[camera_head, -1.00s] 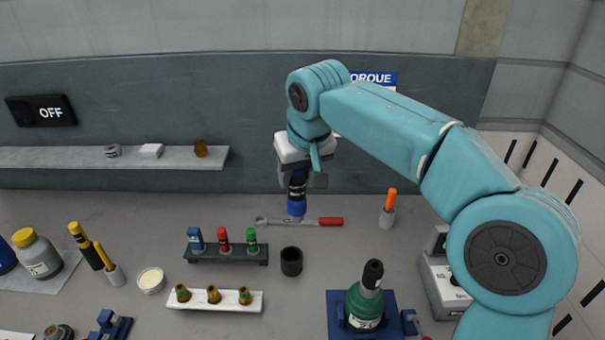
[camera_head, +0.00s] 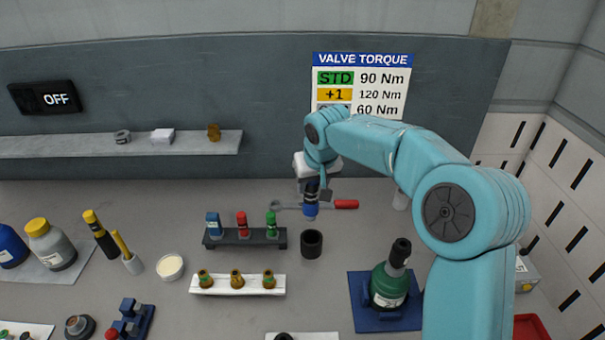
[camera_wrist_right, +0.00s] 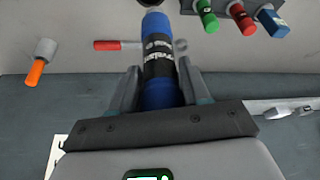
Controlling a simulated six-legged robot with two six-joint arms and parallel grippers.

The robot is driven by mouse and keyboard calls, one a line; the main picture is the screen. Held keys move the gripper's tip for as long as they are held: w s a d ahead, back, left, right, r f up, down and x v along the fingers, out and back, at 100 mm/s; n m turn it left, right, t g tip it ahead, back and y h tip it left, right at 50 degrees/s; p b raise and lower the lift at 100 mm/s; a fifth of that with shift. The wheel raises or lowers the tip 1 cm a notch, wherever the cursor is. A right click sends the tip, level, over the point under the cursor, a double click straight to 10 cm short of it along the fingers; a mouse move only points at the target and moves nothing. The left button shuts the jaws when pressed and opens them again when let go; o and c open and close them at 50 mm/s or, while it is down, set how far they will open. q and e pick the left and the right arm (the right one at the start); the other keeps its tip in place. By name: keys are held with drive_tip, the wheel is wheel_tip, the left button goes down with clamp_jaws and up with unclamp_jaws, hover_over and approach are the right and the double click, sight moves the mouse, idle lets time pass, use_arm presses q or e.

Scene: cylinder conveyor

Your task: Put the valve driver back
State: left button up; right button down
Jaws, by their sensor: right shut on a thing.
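The valve driver (camera_head: 311,208), a blue and black cylinder, hangs upright from my right gripper (camera_head: 313,188). In the right wrist view the driver (camera_wrist_right: 158,55) sits between the two grey fingers of the gripper (camera_wrist_right: 158,82), which are shut on it. A black open cup (camera_head: 312,244) stands on the table, just below and in front of the driver in the head view. The driver is apart from the cup and appears raised over the table. My left gripper is not in view.
A dark rack (camera_head: 246,238) with blue, red and green pieces stands left of the cup. A white rack (camera_head: 212,288) is in front of it. A red-handled wrench (camera_head: 345,204) lies behind the driver. A green bottle (camera_head: 388,287) stands on a blue base at right.

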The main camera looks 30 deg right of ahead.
sight(313, 202)
drive_tip(key=shift+s+d+f, duration=0.1)
drive_tip(key=shift+d+f, duration=0.05)
drive_tip(key=shift+f, duration=0.1)
drive_tip(key=shift+d+f+b, duration=0.15)
drive_tip(key=shift+f+b, duration=0.5)
drive_tip(key=shift+b, duration=0.05)
wheel_tip(313, 202, down, 5)
drive_tip(key=b, duration=0.3)
drive_tip(key=shift+r+b, duration=0.1)
drive_tip(key=shift+b, duration=0.3)
drive_tip(key=shift+r, duration=0.1)
